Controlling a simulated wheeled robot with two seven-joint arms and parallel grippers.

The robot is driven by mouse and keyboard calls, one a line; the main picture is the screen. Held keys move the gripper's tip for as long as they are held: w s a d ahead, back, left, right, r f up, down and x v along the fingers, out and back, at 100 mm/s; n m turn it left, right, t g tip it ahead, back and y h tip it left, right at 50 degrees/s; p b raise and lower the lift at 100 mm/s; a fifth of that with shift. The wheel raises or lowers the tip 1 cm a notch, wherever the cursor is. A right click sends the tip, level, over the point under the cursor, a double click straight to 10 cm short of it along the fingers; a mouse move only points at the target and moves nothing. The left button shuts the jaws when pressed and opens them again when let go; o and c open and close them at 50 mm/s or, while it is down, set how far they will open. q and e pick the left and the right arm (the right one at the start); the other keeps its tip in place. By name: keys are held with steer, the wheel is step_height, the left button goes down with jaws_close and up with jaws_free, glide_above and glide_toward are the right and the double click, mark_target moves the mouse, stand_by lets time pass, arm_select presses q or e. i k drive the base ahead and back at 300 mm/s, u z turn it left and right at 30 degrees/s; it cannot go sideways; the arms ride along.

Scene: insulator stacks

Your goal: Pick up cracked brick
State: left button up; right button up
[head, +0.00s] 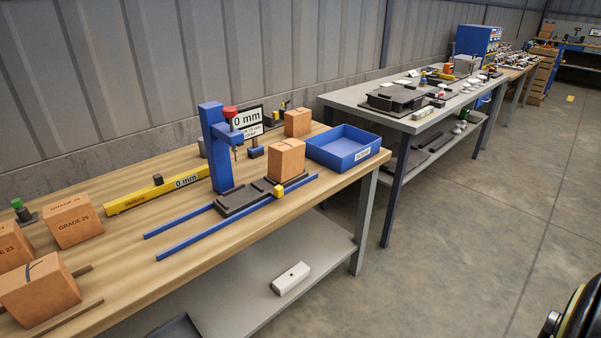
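An orange-brown brick (40,292) with a dark, branching crack-like line on its top sits at the near left of the wooden bench (130,262), by two thin dark rails. A brick marked GRADE 25 (74,222) stands behind it. Another graded brick (12,247) is cut off by the left edge. Neither of my grippers shows in the head view.
A blue press (217,150) with a 0 mm display (246,120) stands mid-bench, with blue rails (235,218) in front. A yellow level bar (157,193) lies left of it. A blue tray (345,145) is at the right end. Open floor (470,240) lies to the right.

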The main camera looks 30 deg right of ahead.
mark_target(285, 158)
steer(key=k, duration=0.8)
steer(key=z, duration=1.15)
steer(key=i, duration=1.5)
steer(key=u, duration=0.5)
